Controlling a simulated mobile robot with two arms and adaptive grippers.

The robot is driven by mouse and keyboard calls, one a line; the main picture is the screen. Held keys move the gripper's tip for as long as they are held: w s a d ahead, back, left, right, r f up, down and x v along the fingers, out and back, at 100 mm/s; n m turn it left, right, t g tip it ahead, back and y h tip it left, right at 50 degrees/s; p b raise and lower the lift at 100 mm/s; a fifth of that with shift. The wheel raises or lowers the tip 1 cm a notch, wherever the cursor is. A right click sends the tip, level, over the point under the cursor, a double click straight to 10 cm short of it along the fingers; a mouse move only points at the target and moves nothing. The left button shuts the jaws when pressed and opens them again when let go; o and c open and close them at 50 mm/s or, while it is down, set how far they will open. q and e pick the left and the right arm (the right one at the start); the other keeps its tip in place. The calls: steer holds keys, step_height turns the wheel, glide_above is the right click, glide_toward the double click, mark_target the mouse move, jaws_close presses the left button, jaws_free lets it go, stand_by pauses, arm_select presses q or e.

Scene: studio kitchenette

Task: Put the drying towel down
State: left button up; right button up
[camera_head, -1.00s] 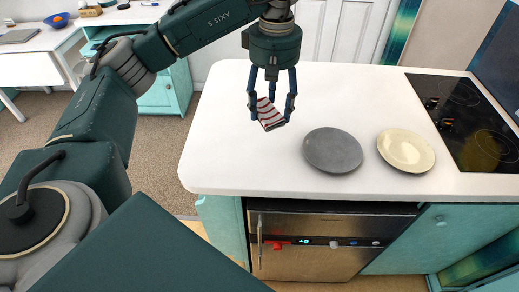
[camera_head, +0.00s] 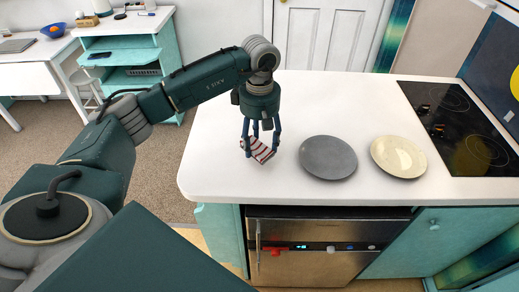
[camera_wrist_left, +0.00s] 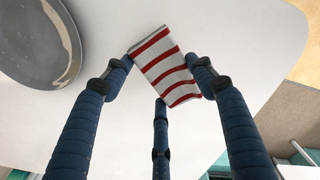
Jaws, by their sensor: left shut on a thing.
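The drying towel (camera_head: 259,150) is a small folded cloth with red and white stripes. My left gripper (camera_head: 260,152) is shut on it, above the white counter just left of the grey plate. The towel (camera_wrist_left: 166,66) also shows in the left wrist view, between the fingertips of my left gripper (camera_wrist_left: 166,75). It looks low over the counter (camera_head: 225,130), but I cannot tell whether it touches the surface. My right gripper is not in view.
A grey plate (camera_head: 328,157) and a cream plate (camera_head: 398,156) lie on the counter to the right of the towel. A black cooktop (camera_head: 455,125) is at the far right. The counter is clear around the towel's left and back sides.

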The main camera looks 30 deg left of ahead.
mark_target(260, 150)
arm_select(q)
step_height(260, 150, down, 4)
steer(key=shift+r+p, duration=0.25)
steer(key=shift+p, duration=0.3)
steer(key=shift+f, duration=0.45)
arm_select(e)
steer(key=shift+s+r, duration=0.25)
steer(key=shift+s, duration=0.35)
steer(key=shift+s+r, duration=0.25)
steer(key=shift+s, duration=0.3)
arm_select(q)
steer(key=shift+f, duration=0.1)
steer(key=o, duration=1)
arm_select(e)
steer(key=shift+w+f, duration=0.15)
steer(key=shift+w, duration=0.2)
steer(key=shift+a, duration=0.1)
